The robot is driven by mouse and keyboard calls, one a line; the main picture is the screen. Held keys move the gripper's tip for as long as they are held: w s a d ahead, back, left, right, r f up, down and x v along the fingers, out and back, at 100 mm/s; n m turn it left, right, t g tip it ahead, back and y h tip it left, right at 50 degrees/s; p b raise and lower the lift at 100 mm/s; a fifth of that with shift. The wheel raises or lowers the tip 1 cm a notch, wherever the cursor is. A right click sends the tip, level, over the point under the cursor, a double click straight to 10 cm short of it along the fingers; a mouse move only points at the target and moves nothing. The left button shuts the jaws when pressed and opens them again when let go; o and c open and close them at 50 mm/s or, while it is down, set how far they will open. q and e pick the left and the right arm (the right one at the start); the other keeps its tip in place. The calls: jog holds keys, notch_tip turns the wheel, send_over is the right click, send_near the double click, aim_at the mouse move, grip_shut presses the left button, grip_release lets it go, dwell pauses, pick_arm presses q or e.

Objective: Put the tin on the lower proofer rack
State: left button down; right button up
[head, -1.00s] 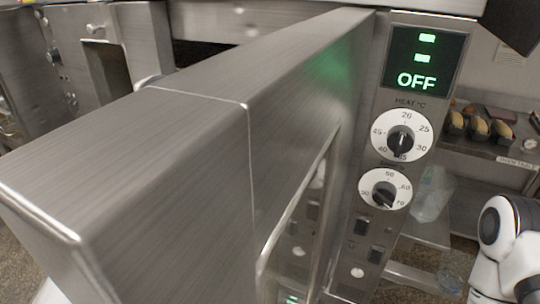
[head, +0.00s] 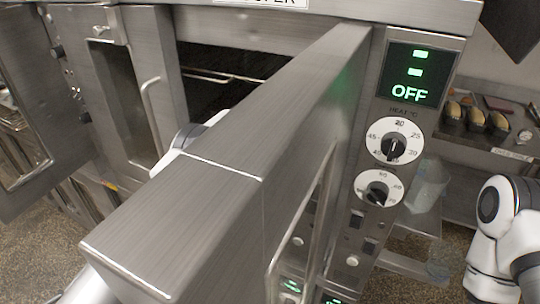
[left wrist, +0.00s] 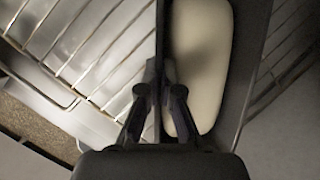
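In the left wrist view a dark tin (left wrist: 258,20) with pale dough (left wrist: 198,65) in it lies beyond my left gripper (left wrist: 160,88). The fingers are close together on the tin's left wall. A wire rack (left wrist: 85,60) shows to the left of the tin, and more wires show to the right. I cannot tell whether the tin touches a rack. In the head view the proofer door (head: 240,150) stands open and hides the left gripper and the tin. A rack rail (head: 215,76) shows inside the dark proofer opening. My right gripper is not in view.
The proofer panel (head: 412,75) reads OFF, with two dials below it. At the right, a shelf (head: 490,150) carries several loaf tins (head: 475,117). Another open steel door (head: 35,110) stands at the left. Speckled floor (head: 40,245) shows at lower left.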

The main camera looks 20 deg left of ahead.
pick_arm(q)
jog(key=c, duration=1.3)
grip_release()
jog(key=shift+r, duration=0.1)
jog(key=s+d+r+b, duration=0.1)
jog(key=s+b, duration=0.1)
jog(key=s, duration=0.2)
jog(key=s+d+r+b, duration=0.1)
jog(key=s+r+b, duration=0.1)
jog(key=s, duration=0.3)
jog(key=s+d+r+b, duration=0.1)
jog(key=s+d+b, duration=0.1)
jog(key=s+b, duration=0.1)
jog(key=shift+s+r, duration=0.3)
jog(key=shift+s, duration=0.45)
